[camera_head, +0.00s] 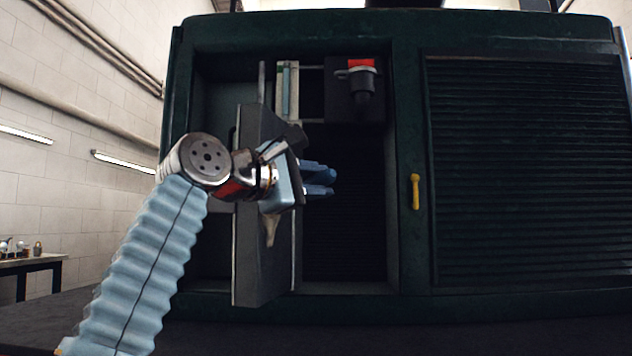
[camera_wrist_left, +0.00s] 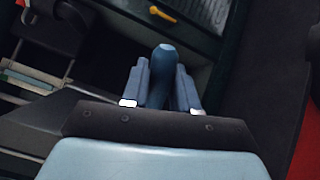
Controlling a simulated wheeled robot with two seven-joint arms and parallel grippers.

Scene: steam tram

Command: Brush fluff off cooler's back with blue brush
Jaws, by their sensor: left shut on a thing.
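My left gripper (camera_head: 328,182) reaches into an open bay of a dark green housing. It is shut on the blue brush, whose rounded blue handle (camera_wrist_left: 165,58) shows between the fingers in the left wrist view. The brush's bristles cannot be made out for sure. A pale tan tapered piece (camera_head: 270,228) hangs below the wrist; I cannot tell whether it is bristles or fluff. A dark finely ribbed face (camera_head: 343,235), possibly the cooler, lies behind the gripper. Fluff on it cannot be made out. My right gripper is not in view.
A grey upright panel (camera_head: 262,265) stands in the bay close to my wrist. A black fitting with a red top (camera_head: 362,80) is above right. A yellow handle (camera_head: 415,190) is on the post beside the louvred panel (camera_head: 525,170). A workbench (camera_head: 30,263) stands far left.

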